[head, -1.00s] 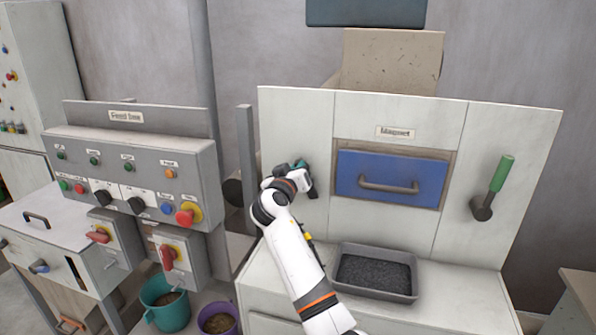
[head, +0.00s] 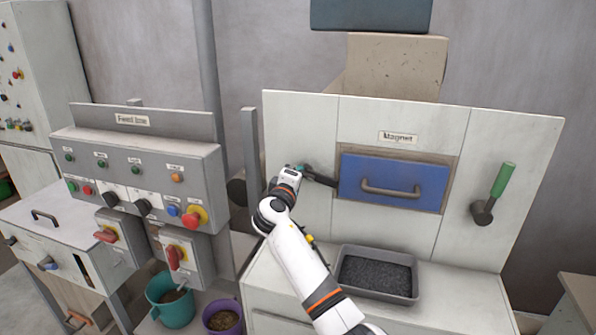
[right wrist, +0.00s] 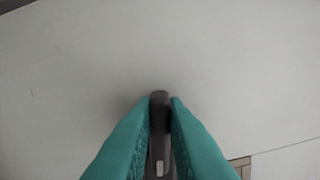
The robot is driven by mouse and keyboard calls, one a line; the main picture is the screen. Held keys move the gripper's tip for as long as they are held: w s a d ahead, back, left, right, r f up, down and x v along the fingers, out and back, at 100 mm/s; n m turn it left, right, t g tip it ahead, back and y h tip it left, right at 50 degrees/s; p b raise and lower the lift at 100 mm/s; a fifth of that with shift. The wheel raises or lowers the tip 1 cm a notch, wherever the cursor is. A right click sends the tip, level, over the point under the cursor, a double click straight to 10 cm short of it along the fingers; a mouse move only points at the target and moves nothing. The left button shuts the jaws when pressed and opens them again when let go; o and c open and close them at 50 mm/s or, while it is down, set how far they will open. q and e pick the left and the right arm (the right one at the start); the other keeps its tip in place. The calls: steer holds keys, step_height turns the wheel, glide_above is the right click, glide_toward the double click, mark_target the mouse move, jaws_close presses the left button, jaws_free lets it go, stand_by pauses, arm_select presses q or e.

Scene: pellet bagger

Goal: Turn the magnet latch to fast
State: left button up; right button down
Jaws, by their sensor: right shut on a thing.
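The magnet latch (head: 322,179) is a dark bar on the pale panel, left of the blue magnet drawer (head: 393,181). It points right and slightly down, its free end at the left edge of the drawer frame. My right gripper (head: 304,170) is at the bar's left end, partly hiding it. In the right wrist view, the teal fingers of my right gripper (right wrist: 160,102) are shut on the dark grey latch (right wrist: 159,122), one finger on each side. My left gripper is not in view.
A grey tray of dark pellets (head: 346,288) stands on the ledge below the drawer. A green-handled lever (head: 502,180) is on the panel at right. The feed line control box (head: 137,160) with buttons and switches is at left, with a teal bucket (head: 172,311) below.

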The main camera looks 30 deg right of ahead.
steer(key=shift+f+n+p, duration=0.15)
steer(key=shift+n+p, duration=0.35)
steer(key=shift+n, duration=0.7)
steer(key=shift+f, duration=0.1)
steer(key=c, duration=1.4)
jaws_free()
steer(key=shift+c, duration=0.2)
steer(key=b+v, duration=0.4)
steer(key=v, duration=0.8)
steer(key=shift+w, duration=0.1)
